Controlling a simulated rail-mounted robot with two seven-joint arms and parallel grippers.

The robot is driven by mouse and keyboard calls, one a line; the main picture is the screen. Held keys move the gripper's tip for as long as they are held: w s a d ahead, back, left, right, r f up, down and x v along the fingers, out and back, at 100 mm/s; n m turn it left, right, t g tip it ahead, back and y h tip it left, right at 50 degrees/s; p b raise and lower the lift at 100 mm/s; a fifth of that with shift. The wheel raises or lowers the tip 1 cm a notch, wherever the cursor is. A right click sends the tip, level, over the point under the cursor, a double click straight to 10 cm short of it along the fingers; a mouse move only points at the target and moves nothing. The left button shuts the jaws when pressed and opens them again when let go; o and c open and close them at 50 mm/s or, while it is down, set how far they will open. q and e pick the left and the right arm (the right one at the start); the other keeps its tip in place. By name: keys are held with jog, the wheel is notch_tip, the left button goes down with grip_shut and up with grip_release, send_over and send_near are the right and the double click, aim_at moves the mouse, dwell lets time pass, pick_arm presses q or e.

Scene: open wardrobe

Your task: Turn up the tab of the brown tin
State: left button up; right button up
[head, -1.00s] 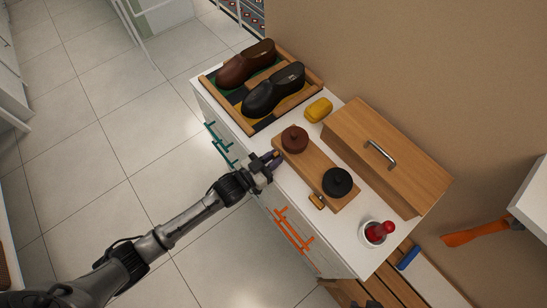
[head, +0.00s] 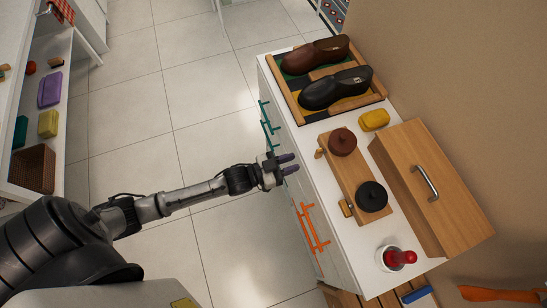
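The brown tin (head: 342,141), round with a knobbed lid, sits at the far end of a wooden board (head: 353,172) on the white cabinet. A small brass-coloured tab (head: 320,153) shows at its left side, at the board's edge; it is too small to tell its exact tilt. My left gripper (head: 290,164) is left of the tab, apart from it, at the cabinet's left edge. Its two dark fingers point right with a gap between them, and nothing is held. My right gripper is not in view.
A black tin (head: 372,196) with its own brass tab (head: 346,208) sits on the board's near end. Beside are a wooden box (head: 432,185), a yellow object (head: 374,120), shoes on a tray (head: 290,94) and a white cup (head: 382,258). Floor left of the cabinet is clear.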

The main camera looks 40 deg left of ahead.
pick_arm(q)
jog(key=shift+v, duration=2.7)
jog(key=s+a+f+g+y, duration=0.3)
jog(key=a+f+g+y, duration=0.1)
jog(key=f+g+y, duration=0.35)
jog(key=s+d+r+n+g+y+p, duration=0.1)
jog(key=s+d+r+n+g, duration=0.1)
jog(key=s+r, duration=0.35)
jog(key=s+d+r+n+g+p, duration=0.1)
jog(key=s+d+r+n+g, duration=0.15)
jog(key=s, duration=0.65)
notch_tip(320, 180, up, 29)
jog(key=p, duration=2.8)
jog(key=shift+a+p, duration=0.35)
